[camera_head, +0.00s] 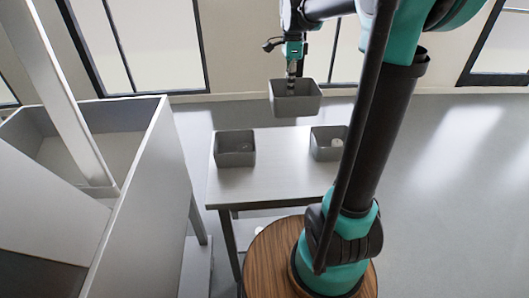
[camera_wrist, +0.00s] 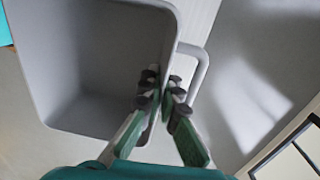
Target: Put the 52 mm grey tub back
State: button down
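A grey square tub (camera_head: 296,104) hangs in the air over the far side of the small table in the head view, with my gripper (camera_head: 291,72) at its wall. In the wrist view the same tub (camera_wrist: 85,75) fills the left half, its visible inside empty. My gripper (camera_wrist: 163,100) has its two fingers on either side of the tub wall, next to a grey loop handle (camera_wrist: 203,75), and looks shut on that wall. The head view does not show the tub's size in millimetres.
Two other grey tubs stand on the table (camera_head: 280,175): a left one (camera_head: 235,158) and a right one (camera_head: 323,152), each with a pale thing inside. The tabletop between them is clear. A large grey walled bin (camera_head: 165,150) stands to the left. My arm hides the table's right part.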

jog(key=shift+s+a+r, duration=0.1)
jog(key=shift+a, duration=0.55)
jog(key=shift+a+f, duration=0.25)
notch_tip(320, 180, down, 19)
jog(key=shift+f, duration=0.2)
jog(key=c, duration=2.1)
grip_release()
jog(key=shift+f, duration=0.1)
jog(key=shift+c, duration=0.2)
jog(key=o, duration=0.4)
jog(key=r, duration=1.2)
jog(key=shift+w+r, duration=0.15)
jog(key=shift+w, duration=0.2)
